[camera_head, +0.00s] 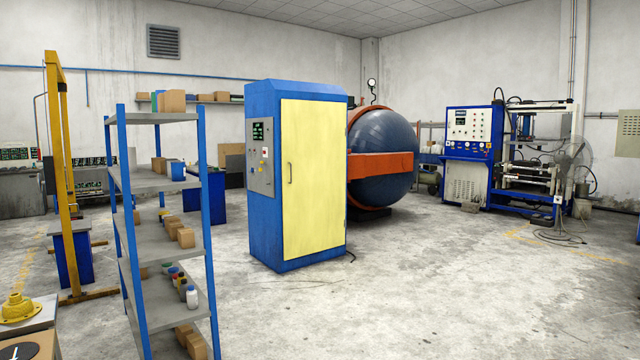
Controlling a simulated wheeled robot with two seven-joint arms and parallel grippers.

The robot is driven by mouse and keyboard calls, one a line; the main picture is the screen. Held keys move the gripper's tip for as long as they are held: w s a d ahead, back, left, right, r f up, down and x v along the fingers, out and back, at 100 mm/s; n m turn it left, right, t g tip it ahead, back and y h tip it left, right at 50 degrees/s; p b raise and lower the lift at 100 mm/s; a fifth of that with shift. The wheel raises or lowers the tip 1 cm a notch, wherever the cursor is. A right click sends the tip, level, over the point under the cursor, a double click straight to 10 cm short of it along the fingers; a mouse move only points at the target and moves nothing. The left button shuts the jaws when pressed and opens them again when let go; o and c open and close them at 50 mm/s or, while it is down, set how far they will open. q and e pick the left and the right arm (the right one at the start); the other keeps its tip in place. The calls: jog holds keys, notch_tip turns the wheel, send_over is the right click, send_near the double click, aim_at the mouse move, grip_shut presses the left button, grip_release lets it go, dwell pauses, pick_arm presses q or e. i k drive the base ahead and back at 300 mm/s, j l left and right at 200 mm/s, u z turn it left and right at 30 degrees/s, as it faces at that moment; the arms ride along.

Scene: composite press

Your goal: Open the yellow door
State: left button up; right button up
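The yellow door (312,180) is the tall front panel of a blue cabinet (262,225) near the middle of the camera_head view. It looks shut, flush with the cabinet frame. A small dark vertical handle (290,173) sits near its left edge, about mid-height. A grey control panel (262,157) with a small green display is on the cabinet's left side face. Neither of my grippers is in view.
A blue and grey shelf rack (160,185) with boxes and small bottles stands in the left foreground. A yellow gantry frame (62,150) is behind it. A large dark blue round vessel (382,145) stands behind the cabinet. The concrete floor (420,280) before the door is clear.

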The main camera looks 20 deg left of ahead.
aim_at(314, 133)
jog(key=i+j+u, duration=0.3)
jog(key=i, duration=0.9)
jog(key=i+u, duration=0.3)
jog(key=i, duration=3.8)
jog(key=i+u, duration=0.1)
jog(key=i, duration=1.35)
jog(key=i+l, duration=0.15)
jog(key=i, duration=1.3)
